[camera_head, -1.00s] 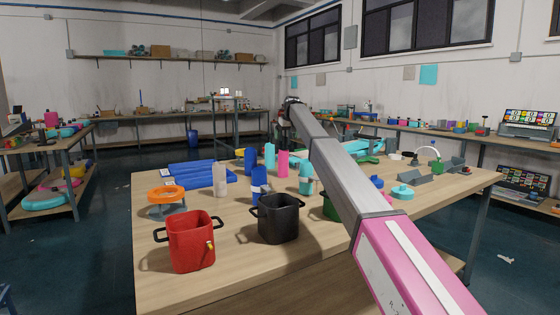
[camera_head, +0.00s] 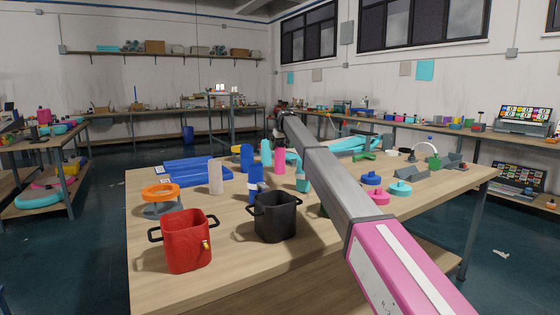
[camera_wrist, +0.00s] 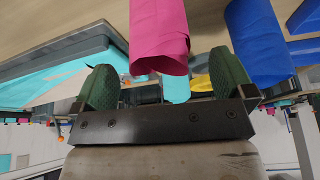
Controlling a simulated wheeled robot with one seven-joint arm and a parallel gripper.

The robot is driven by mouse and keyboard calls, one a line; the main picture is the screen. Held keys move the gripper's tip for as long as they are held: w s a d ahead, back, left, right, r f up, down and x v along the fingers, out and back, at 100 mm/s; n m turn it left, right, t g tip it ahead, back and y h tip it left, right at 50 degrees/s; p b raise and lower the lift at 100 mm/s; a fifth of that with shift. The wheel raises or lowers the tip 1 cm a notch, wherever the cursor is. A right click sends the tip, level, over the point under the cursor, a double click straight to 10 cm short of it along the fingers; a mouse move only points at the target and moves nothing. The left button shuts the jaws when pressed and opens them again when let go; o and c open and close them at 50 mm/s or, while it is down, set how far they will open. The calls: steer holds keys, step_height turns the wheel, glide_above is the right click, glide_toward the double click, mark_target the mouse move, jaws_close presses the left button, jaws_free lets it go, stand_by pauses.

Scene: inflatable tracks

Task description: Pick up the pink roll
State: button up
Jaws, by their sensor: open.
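The pink roll (camera_head: 279,160) stands upright on the wooden table, beside a cyan roll (camera_head: 266,152), in the head view. In the wrist view, which looks turned over, the pink roll (camera_wrist: 159,35) hangs from the top centre, with its near end in line with the gap between my fingers. My gripper (camera_wrist: 165,82) is open, with one green-padded finger on each side of that gap. I see no finger touching the roll, and I cannot tell its exact distance. In the head view my gripper is too small and hidden by the arm to make out.
Blue rolls (camera_head: 246,157), a white roll (camera_head: 215,177) and a teal bottle (camera_head: 302,179) stand close by. A red pot (camera_head: 187,241) and a black pot (camera_head: 274,216) are at the front. A blue roll (camera_wrist: 258,42) is close to my right-hand finger in the wrist view.

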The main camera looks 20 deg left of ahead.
steer(key=shift+x, duration=0.85)
steer(key=shift+r, duration=0.1)
steer(key=c, duration=1.4)
steer(key=shift+c, duration=0.2)
